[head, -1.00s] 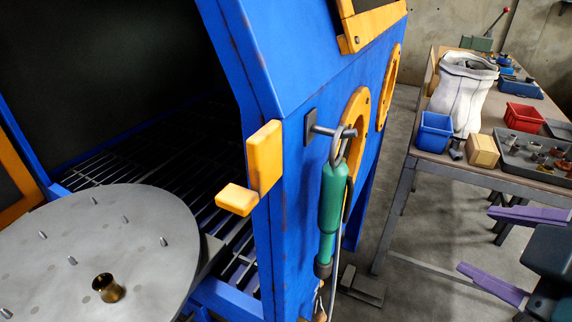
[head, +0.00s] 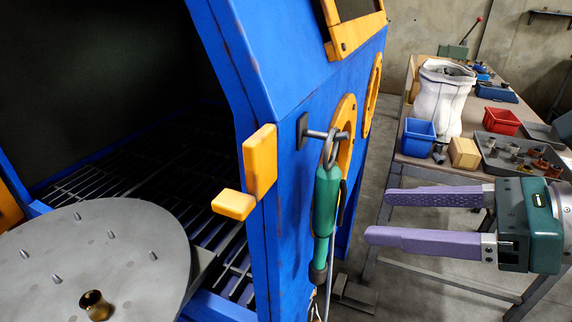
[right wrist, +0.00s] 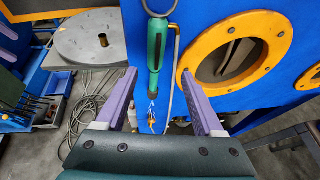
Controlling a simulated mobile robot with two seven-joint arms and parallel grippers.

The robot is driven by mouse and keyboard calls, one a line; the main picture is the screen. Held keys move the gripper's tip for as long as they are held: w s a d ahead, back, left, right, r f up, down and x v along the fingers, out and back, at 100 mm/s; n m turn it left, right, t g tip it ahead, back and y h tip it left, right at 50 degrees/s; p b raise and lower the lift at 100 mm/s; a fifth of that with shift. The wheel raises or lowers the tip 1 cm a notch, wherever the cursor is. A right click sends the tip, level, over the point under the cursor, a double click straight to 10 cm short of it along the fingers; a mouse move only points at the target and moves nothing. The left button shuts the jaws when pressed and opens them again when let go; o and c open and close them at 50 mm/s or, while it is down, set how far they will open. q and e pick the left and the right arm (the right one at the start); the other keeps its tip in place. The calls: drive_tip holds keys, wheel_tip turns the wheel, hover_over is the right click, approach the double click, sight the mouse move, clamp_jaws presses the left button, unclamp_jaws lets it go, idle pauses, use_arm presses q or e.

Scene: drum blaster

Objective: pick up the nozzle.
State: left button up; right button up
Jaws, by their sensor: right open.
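The nozzle appears to be the green tool (head: 327,200) hanging by a ring from a hook on the blue cabinet's side; a hose runs at its lower end. It also shows in the right wrist view (right wrist: 156,50), hanging upright ahead, between the finger lines. My right gripper (head: 378,216) is open and empty, to the right of the green tool and apart from it. Its purple fingers point towards the cabinet. In the right wrist view, a purple and green piece at the left edge may be my left gripper, mostly cut off.
The blue cabinet (head: 290,70) has orange-ringed openings (right wrist: 235,52). An orange latch (head: 260,162) juts from its front edge. A grey turntable (head: 120,245) bears pegs and a brass piece (head: 95,305). A workbench (head: 400,165) with bins and a white sack stands behind the right gripper.

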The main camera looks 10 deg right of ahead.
sight(324, 220)
drive_tip(key=x, duration=0.4)
drive_tip(key=p+x, duration=0.1)
drive_tip(key=x, duration=0.2)
drive_tip(key=shift+s+a+f, duration=0.1)
drive_tip(key=shift+a+f, duration=0.2)
drive_tip(key=shift+a, duration=0.2)
clamp_jaws()
